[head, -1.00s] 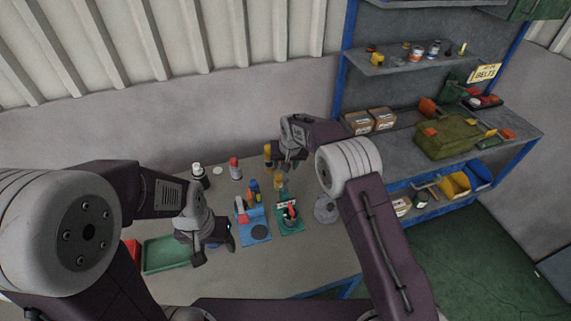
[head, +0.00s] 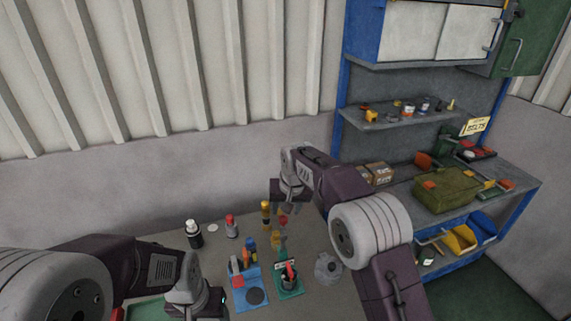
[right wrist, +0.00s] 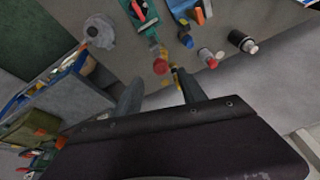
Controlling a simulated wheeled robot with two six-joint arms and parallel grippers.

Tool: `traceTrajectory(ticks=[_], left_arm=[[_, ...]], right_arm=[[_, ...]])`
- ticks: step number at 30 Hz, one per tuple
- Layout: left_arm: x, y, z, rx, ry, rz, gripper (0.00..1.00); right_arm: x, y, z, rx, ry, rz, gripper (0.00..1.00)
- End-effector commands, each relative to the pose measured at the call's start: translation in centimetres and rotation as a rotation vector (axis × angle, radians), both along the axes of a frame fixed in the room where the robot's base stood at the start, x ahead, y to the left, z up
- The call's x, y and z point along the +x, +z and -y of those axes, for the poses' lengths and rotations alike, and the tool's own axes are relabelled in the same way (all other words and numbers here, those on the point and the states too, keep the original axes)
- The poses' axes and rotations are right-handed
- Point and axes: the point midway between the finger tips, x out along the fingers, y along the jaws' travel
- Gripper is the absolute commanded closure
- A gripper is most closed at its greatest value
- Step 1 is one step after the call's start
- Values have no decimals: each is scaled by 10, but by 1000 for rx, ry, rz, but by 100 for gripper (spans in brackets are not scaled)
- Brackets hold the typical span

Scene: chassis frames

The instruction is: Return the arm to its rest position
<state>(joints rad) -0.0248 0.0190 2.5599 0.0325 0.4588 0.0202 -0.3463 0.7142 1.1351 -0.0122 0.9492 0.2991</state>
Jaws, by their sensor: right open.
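My right arm reaches over the workbench in the head view, and its gripper (head: 288,203) is above the far part of the bench. The right wrist view shows its two fingers (right wrist: 160,92) spread apart, with nothing held between them. Small bottles and a red-topped item show beyond them, apart from the fingers. My left arm comes in at the lower left of the head view. Its gripper (head: 203,309) is low over the bench by the green tray and is cut by the bottom edge, so its jaws cannot be judged.
The bench (head: 325,303) holds a black bottle (head: 194,234), a red-capped bottle (head: 231,227), a blue fixture (head: 246,274), a green fixture (head: 289,290), a grey round part (head: 327,267) and a green tray (head: 147,310). A blue-framed shelf (head: 400,121) stands at the right.

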Motion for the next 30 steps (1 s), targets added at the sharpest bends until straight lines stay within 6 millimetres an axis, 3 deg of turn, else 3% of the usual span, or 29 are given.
traceTrajectory(ticks=[2,5,7,11,16,21,24,26,30], left_arm=[[0,-9,0,0,0,0,38],[0,-33,0,0,0,0,38],[0,-52,0,0,0,0,38],[0,-74,0,0,0,0,38],[0,-101,0,0,0,0,38],[0,-109,0,0,0,0,38],[0,-106,0,0,0,0,38],[0,-106,0,0,0,0,38],[0,-106,0,0,0,0,38]], right_arm=[[3,-6,8,2,-16,6,52],[9,7,36,20,-67,61,52],[-10,-2,68,14,-119,40,52],[-59,-32,113,0,-179,-13,52],[-149,-98,157,-25,-212,-105,52],[-248,-158,174,-50,-180,-207,52],[-286,-178,174,-63,-138,-256,52],[-297,-186,174,-68,-116,-265,52],[-287,-185,174,-73,-75,-225,52]])
